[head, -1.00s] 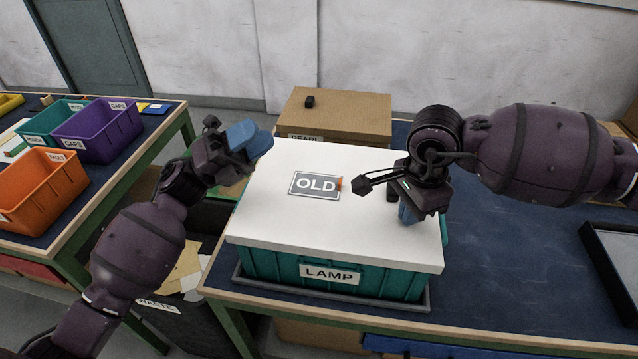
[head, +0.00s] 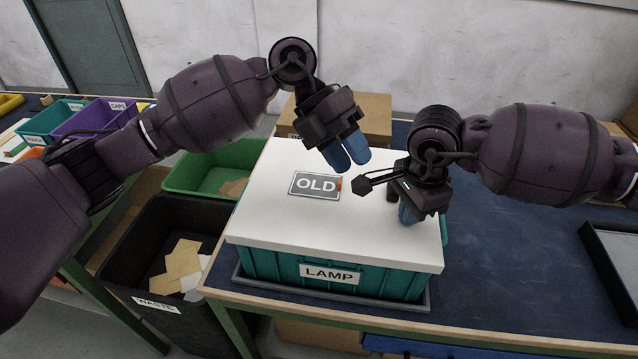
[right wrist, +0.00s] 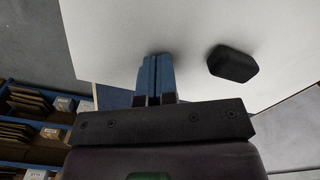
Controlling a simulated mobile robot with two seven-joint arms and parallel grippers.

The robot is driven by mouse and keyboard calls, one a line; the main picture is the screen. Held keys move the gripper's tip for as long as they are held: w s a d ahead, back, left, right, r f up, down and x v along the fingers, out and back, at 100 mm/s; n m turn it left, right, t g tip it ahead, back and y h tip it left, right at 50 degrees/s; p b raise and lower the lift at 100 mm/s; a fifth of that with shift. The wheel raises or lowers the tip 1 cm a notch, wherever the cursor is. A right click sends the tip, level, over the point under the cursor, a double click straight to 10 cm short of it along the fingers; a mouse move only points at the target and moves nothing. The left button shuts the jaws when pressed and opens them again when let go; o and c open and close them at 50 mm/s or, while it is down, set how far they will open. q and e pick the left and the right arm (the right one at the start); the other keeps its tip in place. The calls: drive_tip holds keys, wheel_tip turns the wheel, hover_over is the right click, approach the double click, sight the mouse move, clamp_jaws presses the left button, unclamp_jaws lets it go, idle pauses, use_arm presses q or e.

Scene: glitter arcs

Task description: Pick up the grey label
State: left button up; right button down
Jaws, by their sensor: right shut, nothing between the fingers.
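The grey label (head: 314,184), a flat rectangle reading "OLD" with a small orange tab on its right edge, lies on the white lid (head: 285,225) of the teal LAMP crate (head: 265,262). My left gripper (head: 346,156) is above the lid, up and to the right of the label, with its blue fingers apart and nothing visible between them. My right gripper (head: 407,214) is over the right part of the lid, to the right of the label. Its fingers are shut and empty, also in the right wrist view (right wrist: 155,62). The label does not show there.
A cardboard box (head: 375,112) stands behind the crate. A black waste bin (head: 125,270) with paper scraps and a green bin (head: 190,172) are left of it. A black-framed tray (head: 600,265) lies at right. The blue tabletop (head: 500,270) between is clear.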

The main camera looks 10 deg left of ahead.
use_arm(q)
drive_tip(key=y, duration=0.2)
drive_tip(key=n+t+y, duration=0.4)
drive_tip(key=n+y, duration=0.1)
drive_tip(key=y, duration=0.1)
approach(339, 179)
wheel_tip(339, 179, down, 4)
drive_tip(key=shift+s+a+f, duration=0.1)
drive_tip(key=shift+f, duration=2.7)
drive_tip(key=shift+c, duration=0.3)
clamp_jaws()
